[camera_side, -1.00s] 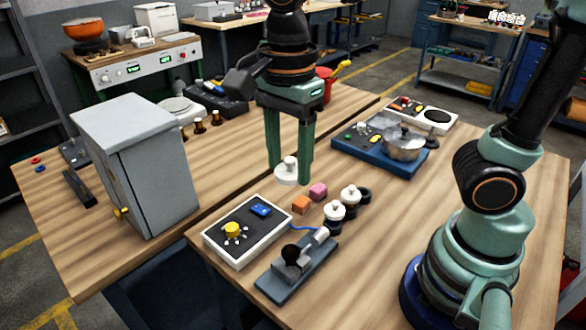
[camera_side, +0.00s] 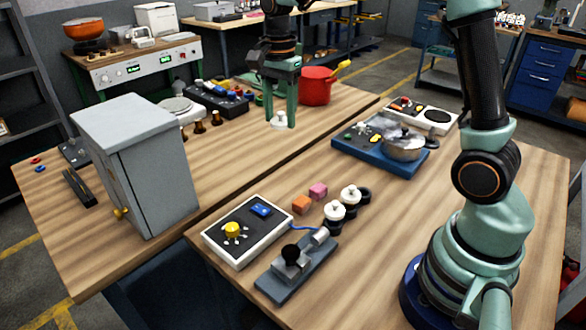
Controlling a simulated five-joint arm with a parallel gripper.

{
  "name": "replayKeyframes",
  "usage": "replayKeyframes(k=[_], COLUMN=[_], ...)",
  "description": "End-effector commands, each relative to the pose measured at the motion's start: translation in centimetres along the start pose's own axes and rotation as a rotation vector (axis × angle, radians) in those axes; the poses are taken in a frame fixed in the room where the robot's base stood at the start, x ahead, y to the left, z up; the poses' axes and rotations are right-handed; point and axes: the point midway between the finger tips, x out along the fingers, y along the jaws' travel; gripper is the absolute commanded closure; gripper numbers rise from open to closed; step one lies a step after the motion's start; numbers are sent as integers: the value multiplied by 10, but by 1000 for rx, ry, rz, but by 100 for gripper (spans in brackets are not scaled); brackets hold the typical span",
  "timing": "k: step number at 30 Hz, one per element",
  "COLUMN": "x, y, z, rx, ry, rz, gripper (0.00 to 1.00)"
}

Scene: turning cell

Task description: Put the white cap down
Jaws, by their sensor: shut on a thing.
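My gripper (camera_side: 280,122) points down over the back part of the far wooden table. It is shut on a white cap (camera_side: 278,124), which sits low between the fingertips with its flat rim down. I cannot tell whether the cap touches the tabletop or hangs just above it. Two similar white caps sit on dark pieces on the near table, one at the back (camera_side: 350,193) and one in front (camera_side: 335,211).
A red pot (camera_side: 315,87) stands right of my gripper. Several brown knobs (camera_side: 215,118) and a dark panel (camera_side: 217,98) are to its left. A grey cabinet (camera_side: 150,165) stands at the left. The far tabletop (camera_side: 255,150) in front of my gripper is clear.

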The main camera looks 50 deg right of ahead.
Motion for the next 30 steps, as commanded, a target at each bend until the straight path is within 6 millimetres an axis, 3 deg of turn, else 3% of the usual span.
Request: replayKeyframes(k=[5,18,22,30], x=[26,132,153,176], y=[-1,0,0,0], z=[-5,-4,-4,-4], rx=[-4,-3,-3,-3], ry=[-1,-2,-1,-1], rz=[6,8,4,4], gripper=[96,96,96,96])
